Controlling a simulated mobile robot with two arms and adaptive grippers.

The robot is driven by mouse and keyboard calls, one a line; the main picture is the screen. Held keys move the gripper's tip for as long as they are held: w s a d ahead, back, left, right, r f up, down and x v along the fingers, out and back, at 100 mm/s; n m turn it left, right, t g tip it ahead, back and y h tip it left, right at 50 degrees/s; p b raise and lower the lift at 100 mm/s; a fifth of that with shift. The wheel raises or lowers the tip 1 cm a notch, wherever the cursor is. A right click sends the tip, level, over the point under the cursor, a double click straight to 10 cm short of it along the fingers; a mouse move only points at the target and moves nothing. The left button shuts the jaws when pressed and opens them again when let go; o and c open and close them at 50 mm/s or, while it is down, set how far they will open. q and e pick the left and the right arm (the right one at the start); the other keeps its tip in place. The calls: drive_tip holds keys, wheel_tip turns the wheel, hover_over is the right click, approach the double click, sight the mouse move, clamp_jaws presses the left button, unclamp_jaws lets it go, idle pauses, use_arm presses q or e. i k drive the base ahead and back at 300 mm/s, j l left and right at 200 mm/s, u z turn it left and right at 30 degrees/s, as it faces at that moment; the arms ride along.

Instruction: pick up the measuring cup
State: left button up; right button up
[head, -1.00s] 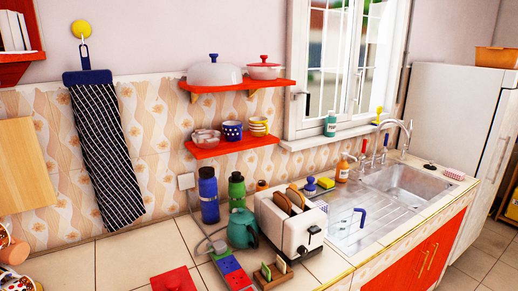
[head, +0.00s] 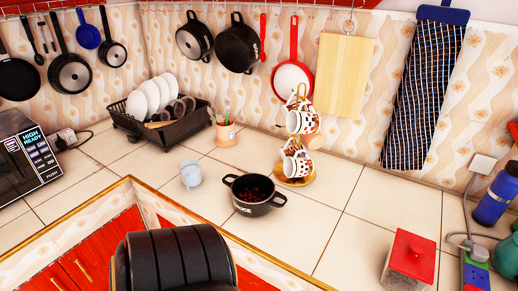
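A small pale blue cup (head: 191,173), which looks like the measuring cup, stands on the tiled counter (head: 300,222) left of the middle of the head view. It is too small to make out any markings. It stands apart from its neighbours, with bare tiles around it. Neither of my grippers shows in the head view.
A black pot (head: 255,205) with dark red contents stands right of the cup. Behind are a black dish rack (head: 135,128) with plates, a utensil holder (head: 225,134) and a mug tree (head: 296,178). A red-lidded jar (head: 408,258) stands at right. Pans hang above.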

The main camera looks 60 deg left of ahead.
sight(190, 170)
drive_tip(key=u, duration=2.6)
